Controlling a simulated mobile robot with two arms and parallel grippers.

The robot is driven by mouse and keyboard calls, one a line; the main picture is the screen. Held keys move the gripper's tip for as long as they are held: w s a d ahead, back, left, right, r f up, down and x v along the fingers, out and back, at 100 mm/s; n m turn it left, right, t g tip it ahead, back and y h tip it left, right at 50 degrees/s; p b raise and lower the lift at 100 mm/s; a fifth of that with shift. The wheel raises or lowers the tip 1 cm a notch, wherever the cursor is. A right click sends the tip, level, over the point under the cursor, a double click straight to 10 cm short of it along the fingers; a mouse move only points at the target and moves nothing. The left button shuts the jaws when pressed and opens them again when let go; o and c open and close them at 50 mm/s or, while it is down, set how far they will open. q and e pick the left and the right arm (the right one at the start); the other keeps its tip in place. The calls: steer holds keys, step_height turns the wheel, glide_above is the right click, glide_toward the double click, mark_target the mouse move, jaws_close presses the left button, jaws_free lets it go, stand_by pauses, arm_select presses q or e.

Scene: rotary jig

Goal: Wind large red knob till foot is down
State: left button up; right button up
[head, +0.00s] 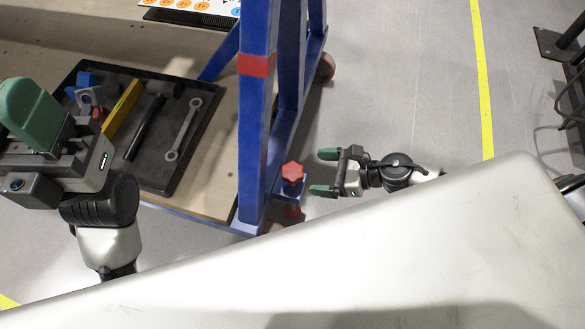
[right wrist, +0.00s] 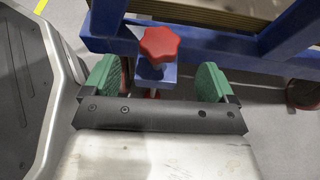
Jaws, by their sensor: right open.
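The large red star-shaped knob (head: 293,172) sits on top of a blue bracket (head: 287,189) at the corner of the blue frame. A red part (head: 293,211) shows below the bracket; I cannot tell whether it touches the floor. My right gripper (head: 325,172) is open and empty, just right of the knob, its green fingers pointing at it. In the right wrist view the knob (right wrist: 160,43) lies ahead, between the lines of the two spread fingers and not gripped. My left gripper (head: 32,115) is over the bench at the far left; its finger gap is hidden.
The blue frame post (head: 255,120) with a red band rises left of the knob. A black tray (head: 200,140) with a wrench (head: 184,130), a hammer and other tools lies on the wooden bench. A reddish caster (head: 326,68) stands behind. Grey floor (head: 420,90) right of the frame is clear.

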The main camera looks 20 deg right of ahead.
mark_target(294, 171)
steer(key=x, duration=0.8)
